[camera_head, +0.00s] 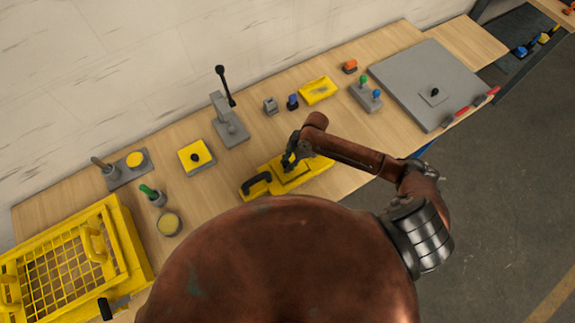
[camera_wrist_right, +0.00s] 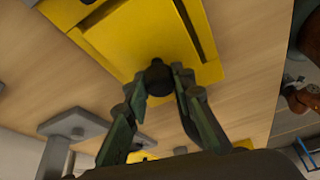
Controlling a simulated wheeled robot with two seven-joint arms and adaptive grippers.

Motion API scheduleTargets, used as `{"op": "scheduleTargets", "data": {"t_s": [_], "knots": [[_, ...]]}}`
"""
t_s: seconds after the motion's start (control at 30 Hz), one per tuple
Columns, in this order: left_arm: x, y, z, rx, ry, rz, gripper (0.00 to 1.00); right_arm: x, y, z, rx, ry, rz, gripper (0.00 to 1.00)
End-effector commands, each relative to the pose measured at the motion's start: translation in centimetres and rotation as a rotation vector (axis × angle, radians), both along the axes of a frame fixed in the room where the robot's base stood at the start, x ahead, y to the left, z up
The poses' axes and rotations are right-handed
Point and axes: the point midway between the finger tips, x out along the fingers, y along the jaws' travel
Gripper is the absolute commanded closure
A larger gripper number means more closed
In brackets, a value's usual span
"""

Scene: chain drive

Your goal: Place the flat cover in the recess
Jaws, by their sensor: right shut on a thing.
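The flat yellow cover (camera_wrist_right: 140,35) has a dark round knob (camera_wrist_right: 157,75) and shows close up in the right wrist view. My right gripper (camera_wrist_right: 160,82) is shut on this knob, one finger on each side. In the head view the right gripper (camera_head: 289,160) is over the yellow housing (camera_head: 313,168), which has a black handle (camera_head: 257,184) at its left end. The cover is over or in the housing's recess; I cannot tell whether it is fully seated. The gripper and arm hide part of it. My left gripper is not in view.
A grey lever press (camera_head: 230,130) and a yellow block with a black knob (camera_head: 195,155) stand to the left. A yellow basket (camera_head: 125,235) is at the far left. A large grey plate (camera_head: 415,75) lies at the right. Bare table surrounds the housing.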

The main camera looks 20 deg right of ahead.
Motion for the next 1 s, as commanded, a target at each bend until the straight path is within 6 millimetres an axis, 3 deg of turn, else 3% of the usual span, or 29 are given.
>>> {"op": "scheduleTargets", "data": {"t_s": [0.13,0.47,0.5,0.73,1.0], "knots": [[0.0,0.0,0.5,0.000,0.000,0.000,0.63,-0.1,0.0,-1.6,0.000,0.002,-0.002,1.00],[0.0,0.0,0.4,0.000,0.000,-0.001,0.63,-0.1,-0.1,-2.0,-0.001,0.001,-0.001,1.00],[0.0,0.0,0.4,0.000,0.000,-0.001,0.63,-0.1,-0.1,-2.1,-0.001,0.001,-0.001,0.76],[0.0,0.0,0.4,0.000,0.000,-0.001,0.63,-0.1,-0.1,-2.0,-0.001,0.001,-0.001,0.60],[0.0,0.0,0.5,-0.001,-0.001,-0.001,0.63,-0.1,-0.1,-1.9,-0.001,0.001,-0.001,0.59]]}}
